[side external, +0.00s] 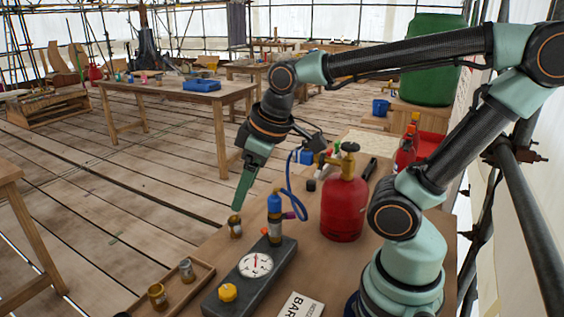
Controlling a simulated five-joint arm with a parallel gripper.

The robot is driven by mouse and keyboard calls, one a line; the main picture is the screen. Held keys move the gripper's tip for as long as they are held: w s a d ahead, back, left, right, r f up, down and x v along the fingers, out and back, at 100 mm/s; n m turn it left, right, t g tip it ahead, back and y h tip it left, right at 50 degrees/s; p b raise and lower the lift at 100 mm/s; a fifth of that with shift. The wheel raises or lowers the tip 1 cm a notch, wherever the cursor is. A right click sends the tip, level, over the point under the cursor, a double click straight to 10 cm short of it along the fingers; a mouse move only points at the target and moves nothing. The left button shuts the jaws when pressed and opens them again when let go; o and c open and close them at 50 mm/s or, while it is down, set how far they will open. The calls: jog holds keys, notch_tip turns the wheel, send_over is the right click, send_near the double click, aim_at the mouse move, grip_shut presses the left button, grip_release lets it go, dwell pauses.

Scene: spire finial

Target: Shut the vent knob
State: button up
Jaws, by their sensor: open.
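A yellow knob (228,292), which looks like the vent knob, sits on the near end of a dark box (283,262) on the bench. The box also carries a round white dial gauge (255,264) with a red needle. Whether the knob is open or shut cannot be told. My gripper (280,180) is open and empty. It hangs above and beyond the box, well apart from the knob.
A wooden tray (180,290) with brass and grey fittings lies left. A white card (297,305) lies in front.

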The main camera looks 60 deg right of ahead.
aim_at(227, 290)
jog(key=a+f+n+g, duration=0.4)
jog(key=a+f+n, duration=0.35)
jog(key=n, duration=0.45)
jog(key=f, duration=1.1)
jog(key=shift+w+f, duration=0.1)
jog(key=shift+w, duration=0.3)
grip_shut()
